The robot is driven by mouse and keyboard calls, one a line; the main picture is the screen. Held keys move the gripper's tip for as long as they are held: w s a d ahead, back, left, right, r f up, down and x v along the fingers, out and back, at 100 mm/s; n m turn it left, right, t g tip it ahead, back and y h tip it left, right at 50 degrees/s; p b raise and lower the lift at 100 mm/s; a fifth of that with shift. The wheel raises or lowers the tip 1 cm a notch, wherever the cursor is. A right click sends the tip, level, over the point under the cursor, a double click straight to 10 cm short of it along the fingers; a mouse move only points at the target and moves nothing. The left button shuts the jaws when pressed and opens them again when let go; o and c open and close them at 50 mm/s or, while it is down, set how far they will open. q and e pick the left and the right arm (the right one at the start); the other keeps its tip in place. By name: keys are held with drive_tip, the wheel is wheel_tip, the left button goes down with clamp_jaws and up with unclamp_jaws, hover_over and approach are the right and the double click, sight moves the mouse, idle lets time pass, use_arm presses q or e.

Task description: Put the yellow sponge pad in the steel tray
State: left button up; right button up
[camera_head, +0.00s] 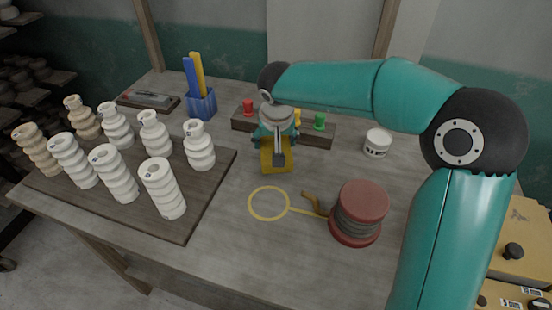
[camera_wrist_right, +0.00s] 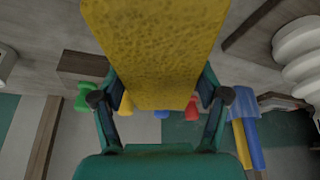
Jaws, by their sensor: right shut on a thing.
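The yellow sponge pad (camera_head: 268,163) is held by my right gripper (camera_head: 276,146) over the middle of the table, in front of the wooden block. In the right wrist view the pad (camera_wrist_right: 155,50) fills the space between the two fingers (camera_wrist_right: 157,88), one on each side. I cannot tell how far the pad is above the table. A shallow grey tray (camera_head: 150,98) on a dark base, likely the steel tray, lies at the back left of the table, with small reddish things at it. My left gripper is not in view.
Several pale ribbed clay pieces (camera_head: 162,188) stand on a dark board (camera_head: 207,190) at the left. A blue cup (camera_head: 203,105) with tools stands at the back. A red spool (camera_head: 360,212) with a yellow loop (camera_head: 250,206) and a white pot (camera_head: 377,143) are to the right.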

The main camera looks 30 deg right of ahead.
drive_tip(key=shift+f, duration=3.2)
drive_tip(key=shift+f, duration=0.1)
drive_tip(key=o, duration=1.3)
